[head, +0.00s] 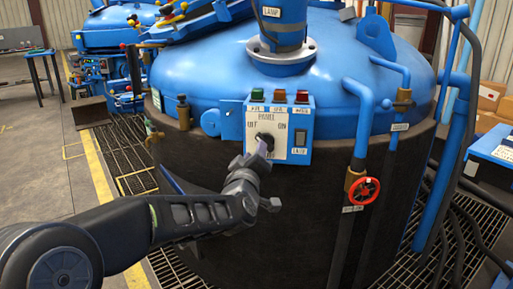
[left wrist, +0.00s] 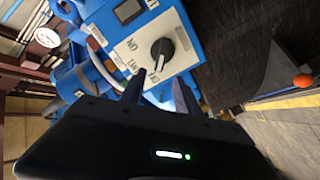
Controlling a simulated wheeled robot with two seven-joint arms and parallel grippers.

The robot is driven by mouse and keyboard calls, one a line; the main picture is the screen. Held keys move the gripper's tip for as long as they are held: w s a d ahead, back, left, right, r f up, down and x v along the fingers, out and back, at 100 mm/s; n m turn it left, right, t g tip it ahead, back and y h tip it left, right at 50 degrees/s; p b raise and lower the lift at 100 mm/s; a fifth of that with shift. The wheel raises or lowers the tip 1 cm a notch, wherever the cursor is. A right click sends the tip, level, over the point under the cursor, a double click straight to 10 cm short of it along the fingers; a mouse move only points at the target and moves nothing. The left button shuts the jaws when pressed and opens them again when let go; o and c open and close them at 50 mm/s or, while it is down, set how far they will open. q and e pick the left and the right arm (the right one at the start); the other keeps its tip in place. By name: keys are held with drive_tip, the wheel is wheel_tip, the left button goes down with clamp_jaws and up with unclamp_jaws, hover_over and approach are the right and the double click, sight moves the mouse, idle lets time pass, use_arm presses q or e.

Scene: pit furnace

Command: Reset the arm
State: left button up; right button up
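The blue control box (head: 307,151) with a pale panel is mounted on the front of the furnace (head: 280,200). Its black rotary knob (left wrist: 162,54) sits between printed labels; in the head view the knob (head: 264,138) is partly hidden by my gripper. My left gripper (head: 262,151) is in front of the panel, just below the knob. In the left wrist view its two fingers (left wrist: 160,92) stand apart with nothing held, and the knob shows beyond the tips. I cannot tell whether a fingertip touches the panel. My right gripper is out of view.
A red valve wheel (head: 362,190) on a pipe is right of the box. Small coloured lamps (head: 279,96) top the box. Blue pipes (head: 452,130) and dark hoses run at the right. Floor grating surrounds the furnace; open floor (head: 40,150) lies at the left.

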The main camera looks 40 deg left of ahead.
use_arm(q)
drive_tip(key=shift+s, duration=0.1)
idle(0.5)
drive_tip(key=d+f+m+g+h, duration=0.2)
drive_tip(key=d+f+m+h, duration=0.1)
drive_tip(key=d+f, duration=0.55)
drive_tip(key=d+f+m+g+h, duration=0.25)
drive_tip(key=d+f, duration=0.25)
drive_tip(key=f, duration=0.7)
drive_tip(key=d+f+m+g+h, duration=0.1)
drive_tip(key=d+f+m+h, duration=0.2)
drive_tip(key=d+f, duration=0.55)
drive_tip(key=s+d+f+m+g+h, duration=0.25)
drive_tip(key=s+d+f, duration=0.35)
drive_tip(key=s+f, duration=0.3)
drive_tip(key=s+d+f+m+g+h, duration=0.1)
drive_tip(key=s+d+f+g, duration=0.35)
drive_tip(key=s+f, duration=0.45)
drive_tip(key=s+d+f+m+g+h, duration=0.1)
drive_tip(key=s+d+f+g, duration=0.2)
drive_tip(key=s+d+f, duration=0.45)
wheel_tip(320, 180, up, 23)
drive_tip(key=s+a+p, duration=0.1)
drive_tip(key=s+p, duration=0.1)
drive_tip(key=p, duration=2.1)
drive_tip(key=shift+s+p, duration=0.15)
drive_tip(key=shift+p, duration=0.2)
drive_tip(key=shift+f+t, duration=0.15)
drive_tip(key=shift+t, duration=0.1)
drive_tip(key=shift+a, duration=0.15)
